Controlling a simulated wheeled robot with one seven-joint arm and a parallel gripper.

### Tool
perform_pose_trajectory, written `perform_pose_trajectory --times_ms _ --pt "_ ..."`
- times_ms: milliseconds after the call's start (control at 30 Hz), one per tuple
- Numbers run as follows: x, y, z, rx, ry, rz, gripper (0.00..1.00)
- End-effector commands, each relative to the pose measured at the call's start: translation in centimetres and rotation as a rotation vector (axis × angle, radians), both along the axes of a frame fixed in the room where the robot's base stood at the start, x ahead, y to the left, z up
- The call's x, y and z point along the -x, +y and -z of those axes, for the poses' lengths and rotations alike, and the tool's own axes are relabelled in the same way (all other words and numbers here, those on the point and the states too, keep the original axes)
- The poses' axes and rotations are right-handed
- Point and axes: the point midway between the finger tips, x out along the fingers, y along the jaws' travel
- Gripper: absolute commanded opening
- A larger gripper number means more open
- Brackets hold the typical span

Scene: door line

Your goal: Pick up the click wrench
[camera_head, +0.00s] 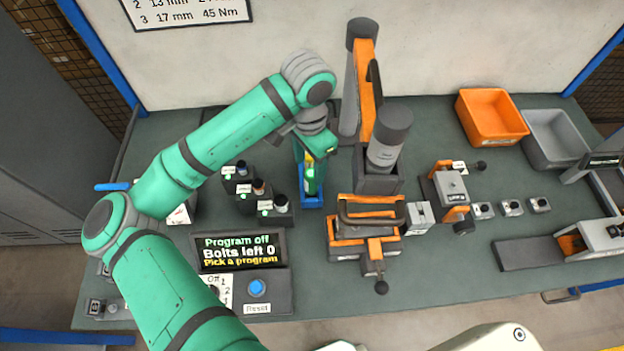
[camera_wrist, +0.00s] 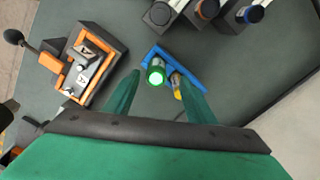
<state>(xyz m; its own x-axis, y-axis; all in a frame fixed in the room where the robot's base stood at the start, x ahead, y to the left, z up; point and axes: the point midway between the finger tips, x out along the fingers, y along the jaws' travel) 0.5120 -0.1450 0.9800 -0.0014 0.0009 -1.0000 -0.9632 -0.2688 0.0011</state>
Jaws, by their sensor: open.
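A blue holder (camera_head: 312,201) stands on the bench in the head view, just under my gripper (camera_head: 308,160). In the wrist view the blue holder (camera_wrist: 192,67) contains a tool with a bright green lit round end (camera_wrist: 155,75) and a slimmer grey and yellow tool (camera_wrist: 177,85) beside it. The pictures do not make certain which is the click wrench. My gripper (camera_wrist: 160,78) is open, its green fingers on either side of the tool ends. Contact is not visible. My wrist partly hides the holder in the head view.
Three dark blocks with capped pieces (camera_head: 242,187) stand left of the holder. An orange and grey fixture (camera_head: 365,230) stands close on the right, with a tall column (camera_head: 365,80) behind. A screen (camera_head: 240,251) reads "Program off". Orange (camera_head: 492,117) and grey bins are far right.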

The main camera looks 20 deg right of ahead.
Motion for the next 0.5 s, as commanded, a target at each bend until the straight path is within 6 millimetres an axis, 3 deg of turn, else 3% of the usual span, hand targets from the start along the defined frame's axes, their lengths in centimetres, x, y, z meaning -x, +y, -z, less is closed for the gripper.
perform_pose_trajectory --times_ms 333,500 --pt "0.1 -0.2 2.8 0.0 0.001 0.002 0.5" --pt "0.1 -0.2 5.3 0.0 0.001 0.001 0.5"
